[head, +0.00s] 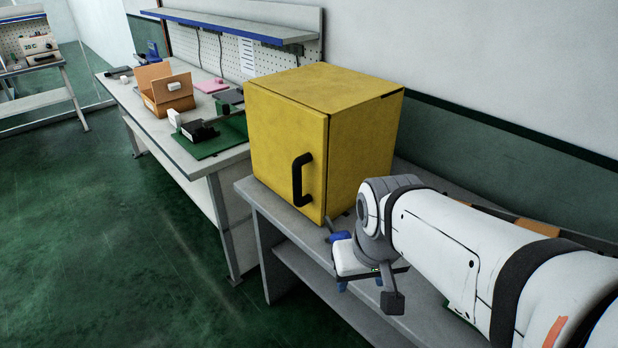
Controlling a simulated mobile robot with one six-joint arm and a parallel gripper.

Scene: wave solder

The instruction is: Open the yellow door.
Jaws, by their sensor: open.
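The yellow door (275,145) is the left-facing front of a yellow cabinet (365,145) on the grey bench. It looks shut, flush with the cabinet body. A black bar handle (297,182) stands upright near its lower right edge. My gripper (341,262) is low and to the right of the handle, in front of the cabinet's lower corner. It is open, with blue-tipped fingers apart and nothing seen between them. It is clear of the handle. My wrist and arm hide part of the bench and the cabinet's lower right side.
The grey bench (262,205) has a lower shelf. To the left, a workbench (140,108) carries an orange-brown box (163,98), a green mat (222,140) with dark parts, and a pink item (210,86). Green floor (110,240) in front of the door is clear.

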